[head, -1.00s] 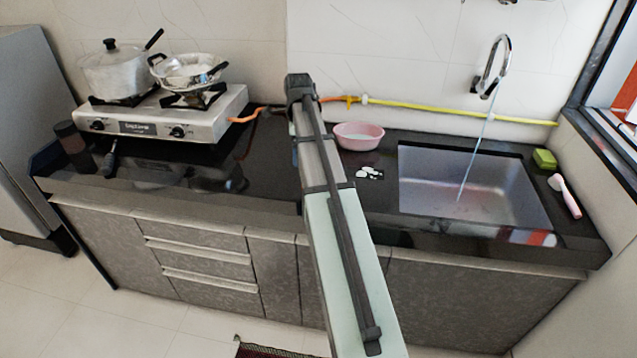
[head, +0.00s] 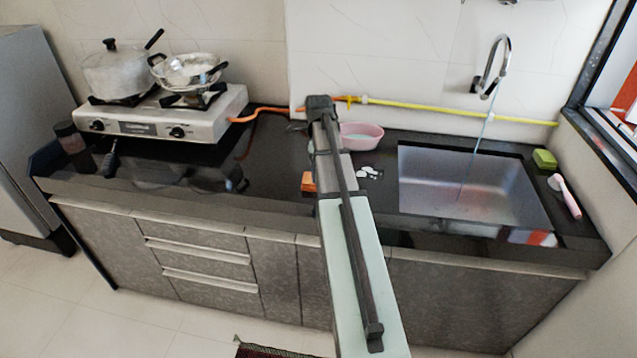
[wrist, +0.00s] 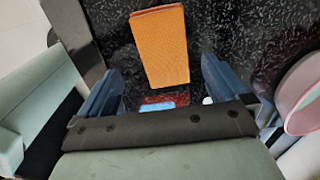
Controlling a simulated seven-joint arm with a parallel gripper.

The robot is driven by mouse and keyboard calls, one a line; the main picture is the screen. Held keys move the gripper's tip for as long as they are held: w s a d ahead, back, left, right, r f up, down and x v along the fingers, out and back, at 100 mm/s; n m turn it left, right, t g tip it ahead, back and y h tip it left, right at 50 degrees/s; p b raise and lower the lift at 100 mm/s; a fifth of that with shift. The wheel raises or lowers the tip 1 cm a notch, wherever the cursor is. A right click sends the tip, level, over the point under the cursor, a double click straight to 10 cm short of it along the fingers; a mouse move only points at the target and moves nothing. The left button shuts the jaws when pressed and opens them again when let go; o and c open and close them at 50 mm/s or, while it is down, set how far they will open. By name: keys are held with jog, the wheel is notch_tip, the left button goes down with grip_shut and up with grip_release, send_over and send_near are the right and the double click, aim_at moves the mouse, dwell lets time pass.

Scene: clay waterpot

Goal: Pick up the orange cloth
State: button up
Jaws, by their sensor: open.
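The orange cloth (wrist: 160,47) lies flat and folded on the dark speckled counter in the wrist view. In the head view only a small edge of the cloth (head: 308,182) shows to the left of my arm; the arm hides the rest. My gripper (wrist: 157,90) is open and empty in the wrist view, with one blue-grey finger on each side. The cloth lies between and beyond the fingers, not gripped. In the head view my arm hides the fingers.
A pink bowl (head: 362,135) stands just right of my arm, and also shows at the right of the wrist view (wrist: 300,95). White pieces (head: 368,172) lie near it. The sink (head: 470,185) is right, the stove (head: 160,125) left. Counter between stove and arm is clear.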

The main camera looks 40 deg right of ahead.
aim_at(307, 184)
jog(key=shift+w+d+f, duration=0.1)
jog(key=shift+w+f, duration=0.05)
jog(key=shift+f, duration=1.25)
jog(key=shift+w+f, duration=0.1)
jog(key=shift+f, duration=1.3)
jog(key=c, duration=1.1)
